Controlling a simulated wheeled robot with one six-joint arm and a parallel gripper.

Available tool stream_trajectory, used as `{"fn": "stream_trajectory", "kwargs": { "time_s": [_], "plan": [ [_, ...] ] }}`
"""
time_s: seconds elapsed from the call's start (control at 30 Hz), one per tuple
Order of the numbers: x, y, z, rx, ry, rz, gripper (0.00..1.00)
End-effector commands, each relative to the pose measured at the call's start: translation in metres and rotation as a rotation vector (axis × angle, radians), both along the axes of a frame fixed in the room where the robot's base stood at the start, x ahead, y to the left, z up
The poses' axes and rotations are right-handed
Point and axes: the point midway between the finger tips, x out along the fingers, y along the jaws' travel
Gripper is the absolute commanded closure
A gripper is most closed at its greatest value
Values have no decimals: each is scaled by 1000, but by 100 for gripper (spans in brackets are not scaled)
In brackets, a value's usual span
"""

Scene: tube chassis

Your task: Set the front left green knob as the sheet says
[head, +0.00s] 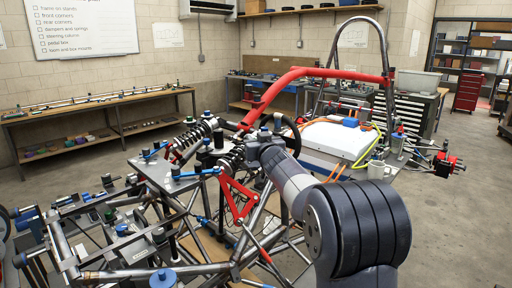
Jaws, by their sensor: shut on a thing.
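My arm (355,225) reaches in from the lower right, and its far end (265,150) lies over the front of the tube chassis (210,265). My gripper's fingers are hidden behind my own wrist, so what they hold does not show. Black coil-spring dampers stand left of the wrist, one nearer (235,157) and one further back (190,136). I cannot make out a green knob on either. A paper sheet (353,35) hangs on the back wall and another (168,35) beside the whiteboard; their writing is too small to read.
A red padded bar (300,77) and a bare hoop (385,50) rise over the chassis. A steering wheel (292,130) is just behind my wrist. Clamps and tubes crowd the lower left. A bench (60,115) runs along the left wall.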

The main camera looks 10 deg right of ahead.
Motion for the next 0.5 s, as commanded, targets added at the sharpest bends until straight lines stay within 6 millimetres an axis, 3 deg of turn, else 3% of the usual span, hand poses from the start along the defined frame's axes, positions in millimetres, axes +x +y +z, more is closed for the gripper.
{"fn": "stream_trajectory", "kwargs": {
  "time_s": [0.5],
  "plan": [
    [2, -1, -2, -1, -12, -110, 100]
  ]
}}
